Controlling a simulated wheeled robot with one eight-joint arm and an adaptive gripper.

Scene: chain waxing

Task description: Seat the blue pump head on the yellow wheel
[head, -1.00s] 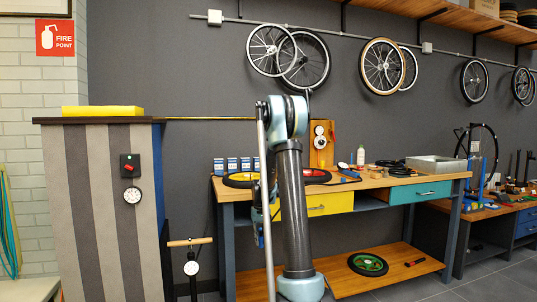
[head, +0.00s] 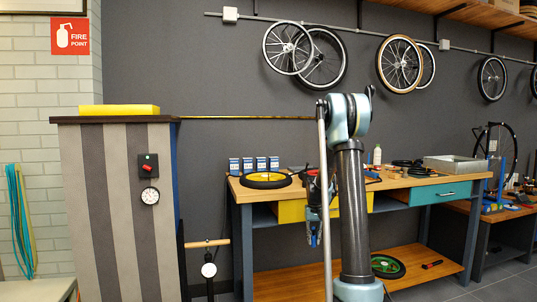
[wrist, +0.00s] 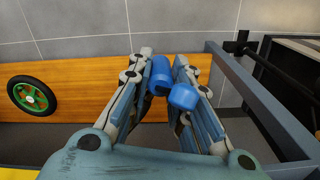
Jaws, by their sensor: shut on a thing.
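The yellow wheel (head: 265,180), a black tyre with a yellow centre, lies flat on the left part of the workbench top. My gripper (wrist: 162,60) is shut on the blue pump head (wrist: 160,76), which sits between the finger ends in the wrist view. A second rounded blue part (wrist: 183,96) of it shows nearer the palm. In the head view my gripper (head: 313,240) points down in front of the bench, below its top and to the right of the yellow wheel. The pump head is too small to make out clearly there.
The workbench (head: 415,182) also carries blue boxes (head: 253,163) behind the yellow wheel. A green wheel (wrist: 32,95) and a red tool (head: 432,264) lie on the lower shelf. A floor pump (head: 208,268) stands left of the bench, beside a striped cabinet (head: 118,200).

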